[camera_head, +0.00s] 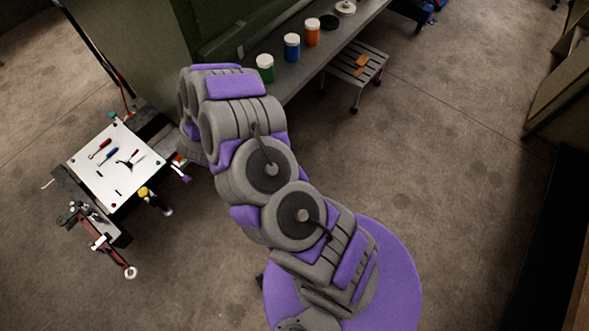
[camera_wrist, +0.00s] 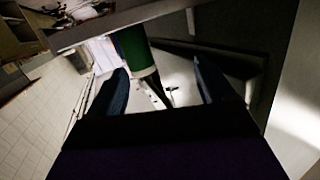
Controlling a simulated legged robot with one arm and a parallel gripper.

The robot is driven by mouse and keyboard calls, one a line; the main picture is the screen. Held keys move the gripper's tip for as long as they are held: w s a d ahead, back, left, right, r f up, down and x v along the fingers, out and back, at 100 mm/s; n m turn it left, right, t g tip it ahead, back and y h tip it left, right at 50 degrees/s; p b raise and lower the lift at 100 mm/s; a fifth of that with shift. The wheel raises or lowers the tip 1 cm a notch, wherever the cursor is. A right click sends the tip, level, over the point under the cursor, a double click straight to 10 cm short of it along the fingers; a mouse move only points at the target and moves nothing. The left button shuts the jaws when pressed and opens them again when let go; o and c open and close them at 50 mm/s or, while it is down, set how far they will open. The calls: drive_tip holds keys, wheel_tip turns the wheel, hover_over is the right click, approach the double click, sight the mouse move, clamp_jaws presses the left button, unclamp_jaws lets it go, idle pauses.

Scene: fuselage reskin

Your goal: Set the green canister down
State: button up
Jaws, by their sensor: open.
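The green canister (camera_head: 265,68) with a white lid stands upright on the grey bench (camera_head: 345,36), near its left end, in the head view. In the head view my arm hides the gripper.
A blue canister (camera_head: 291,47) and an orange canister (camera_head: 312,32) stand on the bench right of the green one. A dark disc (camera_head: 329,22) lies beyond them. A step stool (camera_head: 357,62) stands beside the bench. A white-topped tool cart (camera_head: 115,165) is at left.

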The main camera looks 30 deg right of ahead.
drive_tip(key=w+a+r+n+y, duration=0.1)
drive_tip(key=w+a+r+y, duration=0.2)
drive_tip(key=a, duration=0.4)
drive_tip(key=w+a+r+n+y, duration=0.1)
drive_tip(key=a+r+y, duration=0.3)
drive_tip(key=a+y, duration=0.2)
drive_tip(key=s+a+r+n+g+y, duration=0.2)
drive_tip(key=s+a+r+n+y, duration=0.35)
drive_tip(key=s+a+r, duration=0.3)
drive_tip(key=s+d+r+n+g+h, duration=0.1)
drive_tip(key=s+d+g, duration=0.2)
drive_tip(key=s, duration=1)
drive_tip(key=s+d+r+g+h, duration=0.1)
drive_tip(key=s+d+g, duration=0.3)
drive_tip(key=s, duration=1)
drive_tip(key=s+d+r+n+g+h, duration=0.1)
drive_tip(key=s+d+r+g, duration=0.2)
drive_tip(key=s+d, duration=0.5)
drive_tip(key=s+g, duration=0.1)
drive_tip(key=s, duration=0.5)
drive_tip(key=shift+s+r+n, duration=0.15)
drive_tip(key=shift+r+n, duration=0.1)
drive_tip(key=shift+n, duration=0.1)
